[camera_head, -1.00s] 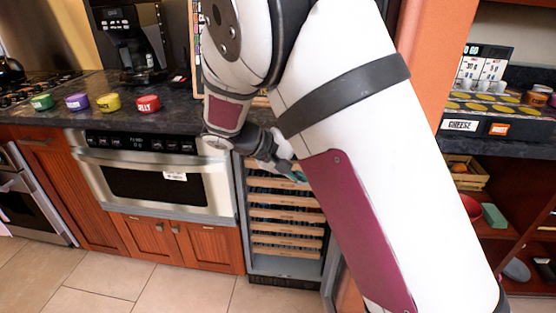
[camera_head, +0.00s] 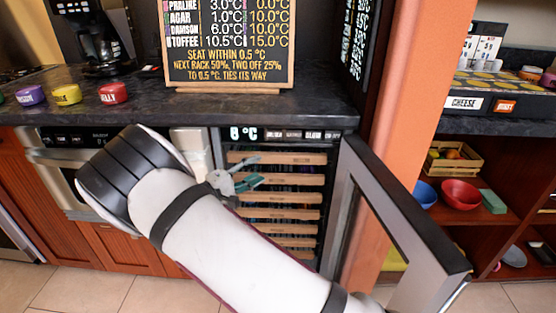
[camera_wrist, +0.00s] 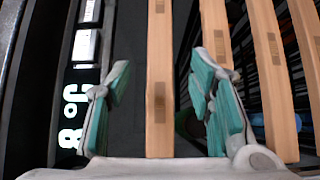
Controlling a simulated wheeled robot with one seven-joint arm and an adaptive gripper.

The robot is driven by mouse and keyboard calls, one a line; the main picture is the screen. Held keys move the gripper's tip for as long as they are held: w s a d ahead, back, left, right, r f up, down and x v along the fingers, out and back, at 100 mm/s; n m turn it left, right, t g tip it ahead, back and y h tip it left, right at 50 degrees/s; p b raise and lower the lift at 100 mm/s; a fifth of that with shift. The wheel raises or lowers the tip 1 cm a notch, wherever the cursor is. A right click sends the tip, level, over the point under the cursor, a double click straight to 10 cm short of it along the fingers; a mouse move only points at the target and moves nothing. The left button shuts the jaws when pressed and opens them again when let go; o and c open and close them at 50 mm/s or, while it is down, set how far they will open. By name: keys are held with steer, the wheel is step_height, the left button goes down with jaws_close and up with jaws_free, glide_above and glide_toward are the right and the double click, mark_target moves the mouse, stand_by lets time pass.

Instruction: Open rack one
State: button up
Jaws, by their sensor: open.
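The wine cooler (camera_head: 225,215) is open, with several wooden-fronted racks stacked inside. The top rack front (camera_head: 275,158) looks pushed in, level with those below; no rack number can be read. My gripper (camera_head: 247,182) is in front of the upper left of the stack and hides part of it. In the wrist view my gripper (camera_wrist: 160,64) is open, teal fingers on either side of the top rack's front (camera_wrist: 160,100). No contact with the wood can be made out. The 8 °C display (camera_wrist: 75,118) lies beside the left finger there.
The cooler's glass door (camera_head: 405,225) stands swung open at the right. A microwave drawer (camera_head: 60,165) is at the left, partly behind my arm. The counter (camera_head: 220,112) above carries a menu board (camera_head: 230,45) and coloured tubs. A shelf with bowls (camera_head: 461,193) is beyond the orange wall.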

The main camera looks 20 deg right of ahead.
mark_target(274, 160)
steer(key=b+x, duration=0.1)
steer(key=x, duration=0.8)
steer(key=shift+w+d, duration=0.15)
steer(key=shift+d, duration=0.25)
jaws_close()
